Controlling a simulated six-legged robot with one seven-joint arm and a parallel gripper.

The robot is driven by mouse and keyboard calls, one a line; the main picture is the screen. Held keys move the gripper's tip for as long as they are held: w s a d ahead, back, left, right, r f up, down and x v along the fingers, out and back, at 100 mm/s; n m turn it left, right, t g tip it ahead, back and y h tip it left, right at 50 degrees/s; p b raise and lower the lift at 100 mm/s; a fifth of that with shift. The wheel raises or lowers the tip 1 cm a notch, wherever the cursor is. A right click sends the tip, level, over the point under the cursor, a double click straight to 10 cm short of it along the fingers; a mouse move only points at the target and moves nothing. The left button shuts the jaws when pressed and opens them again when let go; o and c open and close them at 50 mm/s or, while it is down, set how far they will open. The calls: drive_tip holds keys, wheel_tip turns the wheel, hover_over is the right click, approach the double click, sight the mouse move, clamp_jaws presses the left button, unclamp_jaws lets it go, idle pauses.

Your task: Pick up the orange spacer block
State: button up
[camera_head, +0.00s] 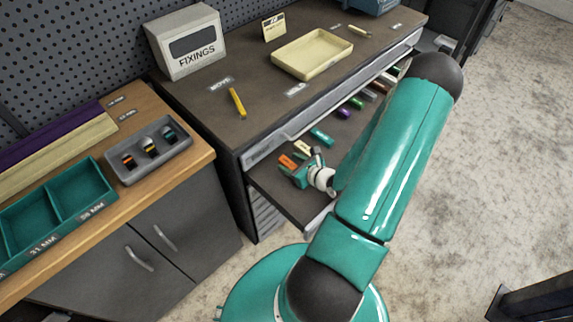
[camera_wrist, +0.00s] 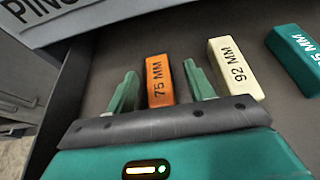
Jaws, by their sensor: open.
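The orange spacer block (camera_wrist: 159,80), marked 75 MM, lies in the open drawer (camera_head: 325,153). In the wrist view it stands between the two green fingers of my gripper (camera_wrist: 160,88), with a gap on each side. In the head view the orange block (camera_head: 287,162) shows just beyond my gripper (camera_head: 302,176), which is small and partly hidden by my arm there.
A cream block (camera_wrist: 234,68), marked 92 MM, lies close to the right finger. A teal block (camera_wrist: 297,55) lies farther right. More coloured blocks lie deeper along the drawer. The cabinet's front edge (camera_wrist: 110,12) rises behind the blocks.

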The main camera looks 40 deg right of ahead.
drive_tip(key=shift+x, duration=1)
drive_tip(key=shift+a, duration=0.1)
drive_tip(key=shift+c, duration=0.4)
drive_tip(key=c, duration=1.1)
drive_tip(key=shift+o, duration=0.2)
drive_tip(key=shift+r, duration=0.1)
